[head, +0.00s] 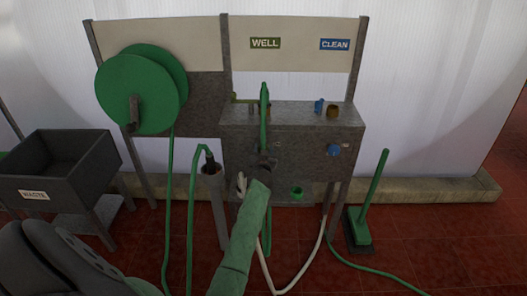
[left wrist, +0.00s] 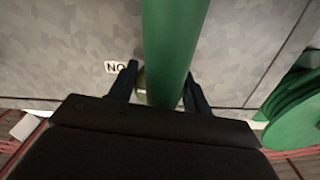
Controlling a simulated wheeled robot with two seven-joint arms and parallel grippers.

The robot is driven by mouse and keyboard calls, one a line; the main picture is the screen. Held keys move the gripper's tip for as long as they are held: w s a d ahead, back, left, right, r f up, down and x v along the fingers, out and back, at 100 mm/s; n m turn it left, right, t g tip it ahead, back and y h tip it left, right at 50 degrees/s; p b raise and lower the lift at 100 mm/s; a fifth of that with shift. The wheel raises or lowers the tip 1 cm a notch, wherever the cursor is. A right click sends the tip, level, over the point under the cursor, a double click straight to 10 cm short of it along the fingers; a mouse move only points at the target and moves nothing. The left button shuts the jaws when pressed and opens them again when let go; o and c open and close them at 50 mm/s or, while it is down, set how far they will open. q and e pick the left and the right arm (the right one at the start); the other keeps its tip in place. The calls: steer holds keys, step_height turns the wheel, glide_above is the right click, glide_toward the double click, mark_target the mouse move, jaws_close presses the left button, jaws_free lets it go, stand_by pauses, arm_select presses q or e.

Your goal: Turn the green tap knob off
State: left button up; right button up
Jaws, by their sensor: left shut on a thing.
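My left gripper (head: 262,163) is at the front of the grey metal cabinet, below the WELL sign (head: 265,43). In the left wrist view my left gripper (left wrist: 161,72) has a finger on each side of an olive-green part, which looks like the green tap knob (left wrist: 141,84). It is shut on it. A thick green hose (left wrist: 172,45) crosses in front and hides most of the knob and the space between the fingers. An ON label (left wrist: 115,67) shows upside down beside the left finger. In the head view the gripper hides the knob. My right gripper is not in view.
A blue knob (head: 333,149) is on the cabinet front (head: 300,165), below the CLEAN sign (head: 335,44). A hose reel (head: 125,90) and WASTE bin (head: 85,170) stand left. A green broom (head: 371,195) stands right. Hoses hang below the cabinet.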

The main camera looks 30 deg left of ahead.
arm_select(q)
steer(key=shift+m, duration=1.8)
steer(key=m, duration=0.2)
steer(key=shift+m+b, duration=0.35)
steer(key=shift+m, duration=0.05)
steer(key=m, duration=0.2)
steer(key=shift+m, duration=0.3)
steer(key=m+p, duration=0.1)
steer(key=m, duration=0.3)
steer(key=shift+r, duration=0.15)
steer(key=shift+m, duration=1.4)
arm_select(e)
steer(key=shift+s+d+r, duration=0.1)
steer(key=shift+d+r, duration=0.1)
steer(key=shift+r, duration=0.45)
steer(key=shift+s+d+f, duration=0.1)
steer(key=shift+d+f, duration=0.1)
